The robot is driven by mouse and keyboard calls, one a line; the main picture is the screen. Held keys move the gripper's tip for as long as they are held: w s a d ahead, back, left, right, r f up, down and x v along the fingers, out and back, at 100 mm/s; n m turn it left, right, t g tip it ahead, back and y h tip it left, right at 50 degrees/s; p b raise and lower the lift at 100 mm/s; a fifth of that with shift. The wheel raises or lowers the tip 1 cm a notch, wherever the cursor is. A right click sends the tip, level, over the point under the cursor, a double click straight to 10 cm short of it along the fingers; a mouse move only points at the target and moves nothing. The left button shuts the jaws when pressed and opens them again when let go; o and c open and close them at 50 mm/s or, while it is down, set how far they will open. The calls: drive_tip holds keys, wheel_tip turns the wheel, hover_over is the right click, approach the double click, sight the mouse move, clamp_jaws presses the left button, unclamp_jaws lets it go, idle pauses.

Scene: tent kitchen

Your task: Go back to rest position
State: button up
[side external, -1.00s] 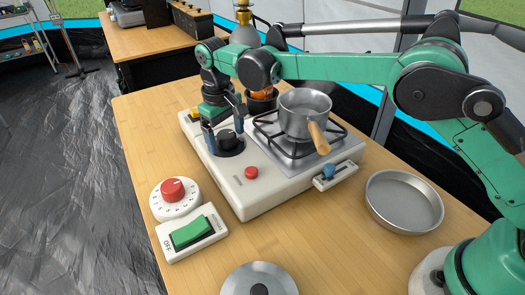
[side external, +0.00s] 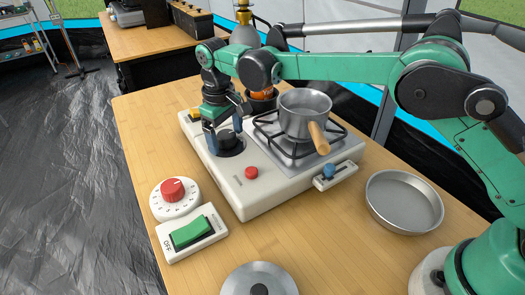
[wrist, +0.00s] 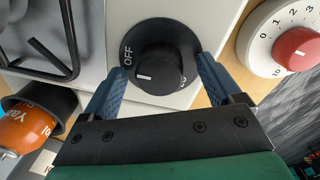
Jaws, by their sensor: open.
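My gripper (side external: 225,137) is over the far-left part of the white stove unit, at its black knob (side external: 228,140). In the wrist view, the blue fingers of my gripper (wrist: 160,82) are spread on either side of the black knob (wrist: 158,68). The gripper is open with nothing clamped. Gaps show between the fingers and the knob's raised centre. The knob's white mark points left, slightly below the OFF label. I cannot tell from the side view whether a finger touches the knob's base.
A steel saucepan (side external: 304,115) with a wooden handle sits on the burner beneath my arm. A round pan (side external: 404,202), a red-knobbed dial (side external: 173,190) and a green switch (side external: 190,232) are on the table.

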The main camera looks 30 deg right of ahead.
drive_tip(key=n, duration=1.1)
drive_tip(key=shift+d+y, duration=0.1)
drive_tip(key=shift+y, duration=0.2)
wheel_tip(320, 180, up, 14)
drive_tip(key=shift+s+d+f+t, duration=0.15)
drive_tip(key=shift+s+d+t, duration=0.15)
drive_tip(key=shift+d+t, duration=0.1)
